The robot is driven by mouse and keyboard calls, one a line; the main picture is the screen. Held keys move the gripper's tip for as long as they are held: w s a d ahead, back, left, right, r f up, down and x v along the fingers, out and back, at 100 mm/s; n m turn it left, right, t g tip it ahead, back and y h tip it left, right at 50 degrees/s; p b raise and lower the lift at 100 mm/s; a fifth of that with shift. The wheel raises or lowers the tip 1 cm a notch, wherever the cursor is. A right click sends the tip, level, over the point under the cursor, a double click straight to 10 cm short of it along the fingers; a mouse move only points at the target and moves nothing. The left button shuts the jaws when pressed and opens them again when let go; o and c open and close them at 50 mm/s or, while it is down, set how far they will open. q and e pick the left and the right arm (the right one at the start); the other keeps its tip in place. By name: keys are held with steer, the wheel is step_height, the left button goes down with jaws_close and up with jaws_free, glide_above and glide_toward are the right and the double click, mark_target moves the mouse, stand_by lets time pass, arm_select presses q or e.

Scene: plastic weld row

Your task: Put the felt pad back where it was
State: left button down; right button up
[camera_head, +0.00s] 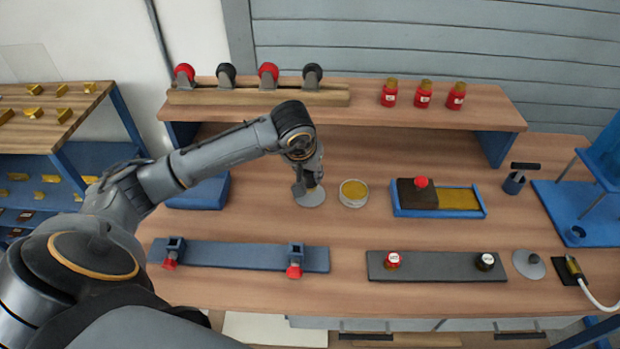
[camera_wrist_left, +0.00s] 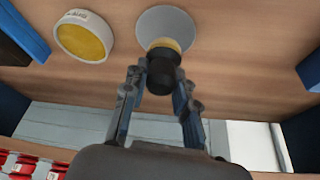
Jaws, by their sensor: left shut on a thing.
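The felt pad (camera_wrist_left: 163,72) has a round black handle and a yellow lower part. My left gripper (camera_head: 304,184) is shut on the handle, which shows between its fingers in the left wrist view (camera_wrist_left: 158,88). The pad is over a round pale grey disc (camera_head: 311,198) on the workbench, also in the left wrist view (camera_wrist_left: 165,24). Whether the pad touches the disc I cannot tell. In the head view the gripper hides most of the pad. My right gripper is not in view.
A round white tub with yellow contents (camera_head: 354,193) stands close right of the disc. A blue tray (camera_head: 480,212) holds a dark block with a red knob. The shelf (camera_head: 360,92) runs behind. Bare bench lies between.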

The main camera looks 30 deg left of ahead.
arm_select(q)
step_height(320, 180, down, 2)
steer(key=shift+d+f, duration=0.1)
steer(key=shift+d, duration=0.05)
steer(key=shift+f, duration=0.35)
steer(key=c, duration=1.1)
jaws_free()
steer(key=shift+r, duration=0.1)
steer(key=shift+o, duration=0.2)
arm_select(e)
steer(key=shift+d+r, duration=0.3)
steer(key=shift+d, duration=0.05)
arm_select(q)
steer(key=shift+r+p, duration=0.2)
steer(key=shift+p, duration=0.1)
steer(key=shift+s+r, duration=0.15)
steer(key=shift+r, duration=0.2)
steer(key=b+v, duration=0.1)
steer(key=v, duration=1)
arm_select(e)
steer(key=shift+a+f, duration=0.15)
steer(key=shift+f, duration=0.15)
